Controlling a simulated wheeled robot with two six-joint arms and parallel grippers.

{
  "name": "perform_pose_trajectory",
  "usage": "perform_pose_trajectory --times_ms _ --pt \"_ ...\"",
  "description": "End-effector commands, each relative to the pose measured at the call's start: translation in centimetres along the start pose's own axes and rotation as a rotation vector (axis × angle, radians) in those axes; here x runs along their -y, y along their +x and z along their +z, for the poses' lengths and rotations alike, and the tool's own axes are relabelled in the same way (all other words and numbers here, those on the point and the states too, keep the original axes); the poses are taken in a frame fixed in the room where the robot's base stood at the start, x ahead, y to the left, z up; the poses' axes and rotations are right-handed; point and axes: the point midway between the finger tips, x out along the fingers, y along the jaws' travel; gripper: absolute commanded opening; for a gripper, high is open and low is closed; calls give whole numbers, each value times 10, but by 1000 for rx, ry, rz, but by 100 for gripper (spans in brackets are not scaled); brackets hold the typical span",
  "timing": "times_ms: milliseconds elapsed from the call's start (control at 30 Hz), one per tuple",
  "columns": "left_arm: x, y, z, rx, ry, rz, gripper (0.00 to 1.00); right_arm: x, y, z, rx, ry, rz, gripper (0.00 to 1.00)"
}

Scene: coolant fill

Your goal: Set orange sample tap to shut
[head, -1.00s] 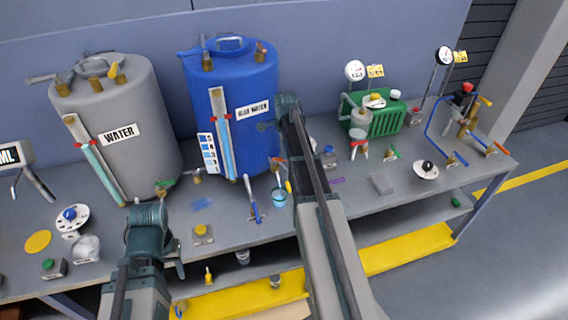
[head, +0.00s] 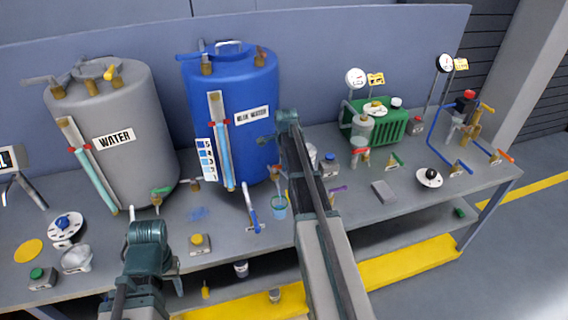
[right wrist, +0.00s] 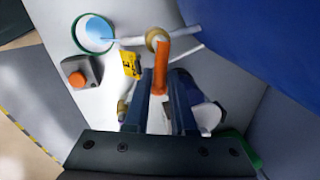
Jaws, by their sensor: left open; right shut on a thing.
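The orange tap handle (right wrist: 161,66) stands up between the fingers of my right gripper (right wrist: 160,88) in the right wrist view. The gripper is shut on it. The handle's upper end reaches past the fingertips to a brass fitting (right wrist: 157,40) at the blue tank (right wrist: 270,30). In the head view the blue tank (head: 236,110) stands behind my right arm, which mostly hides the tap and the right gripper (head: 270,140). My left gripper (head: 147,235) is open at the lower left in the head view, in front of the grey water tank; its fingertips are hard to make out.
A cup with blue liquid (right wrist: 93,33) stands by the tap, with a yellow tag (right wrist: 130,64) and an orange-button box (right wrist: 78,78) close by. A blue-handled lever (head: 252,218) is left of my right arm. Gauges, a green unit (head: 388,122) and several valves fill the right bench.

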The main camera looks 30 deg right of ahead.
Motion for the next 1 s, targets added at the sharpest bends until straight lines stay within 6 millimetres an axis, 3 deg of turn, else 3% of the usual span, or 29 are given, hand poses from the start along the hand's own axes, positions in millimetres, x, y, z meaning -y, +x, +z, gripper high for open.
perform_pose_trajectory --times_ms 233,533,833,867,1000 --pt "0 0 0 0 0 0 50 1 0 0 2 -10 0 0" --pt "0 0 0 0 0 0 50 7 1 0 35 -176 0 0" --pt "0 0 0 0 0 0 50 7 1 0 38 -188 0 0" --pt "0 0 0 0 0 0 50 7 1 0 38 -188 -1 27" --pt "0 0 0 0 0 0 50 7 1 0 38 -187 -1 52"
